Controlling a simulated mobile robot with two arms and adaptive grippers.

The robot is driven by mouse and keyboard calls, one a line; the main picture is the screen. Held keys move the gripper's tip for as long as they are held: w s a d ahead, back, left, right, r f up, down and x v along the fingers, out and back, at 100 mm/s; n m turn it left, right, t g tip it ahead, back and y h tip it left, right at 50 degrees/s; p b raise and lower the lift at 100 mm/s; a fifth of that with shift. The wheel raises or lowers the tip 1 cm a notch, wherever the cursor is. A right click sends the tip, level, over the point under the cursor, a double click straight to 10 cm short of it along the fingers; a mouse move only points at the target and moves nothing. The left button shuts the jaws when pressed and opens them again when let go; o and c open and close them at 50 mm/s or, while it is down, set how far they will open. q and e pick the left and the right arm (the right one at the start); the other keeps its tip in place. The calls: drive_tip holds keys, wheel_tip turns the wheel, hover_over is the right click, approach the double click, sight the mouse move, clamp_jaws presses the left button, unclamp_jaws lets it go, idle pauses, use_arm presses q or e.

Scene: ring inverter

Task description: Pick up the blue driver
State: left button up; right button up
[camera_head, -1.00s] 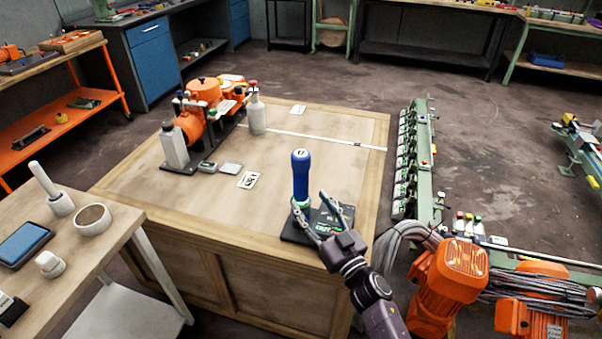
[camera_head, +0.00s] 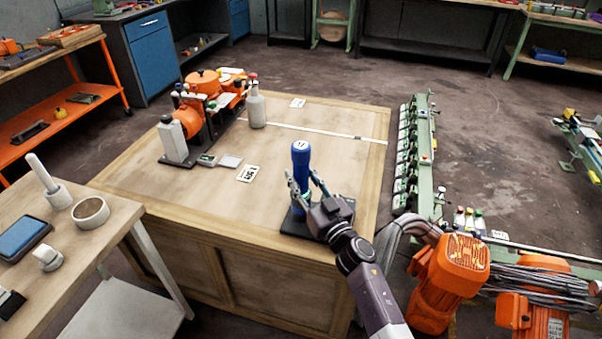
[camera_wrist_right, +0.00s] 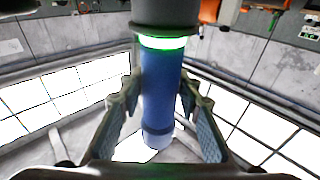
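The blue driver (camera_head: 301,160) stands upright on a dark base (camera_head: 292,228) near the front right corner of the wooden table (camera_head: 215,215). My right gripper (camera_head: 302,178) reaches in from the lower right, with one finger on each side of the driver. In the right wrist view the driver (camera_wrist_right: 160,95) stands between the spread fingers (camera_wrist_right: 160,90), below a green glowing ring. Small gaps seem to show beside it, so the gripper looks open around it; contact is unclear. My left gripper is not in view.
An orange machine (camera_head: 203,84) and a grey bottle (camera_head: 256,108) stand at the table's back left. A label card (camera_head: 248,174) lies mid-table. Orange motors (camera_head: 448,268) with cables lie close to the right of my right arm. The table's middle is mostly clear.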

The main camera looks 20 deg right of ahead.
clamp_jaws()
drive_tip(key=shift+r, duration=0.2)
drive_tip(key=shift+r, duration=0.1)
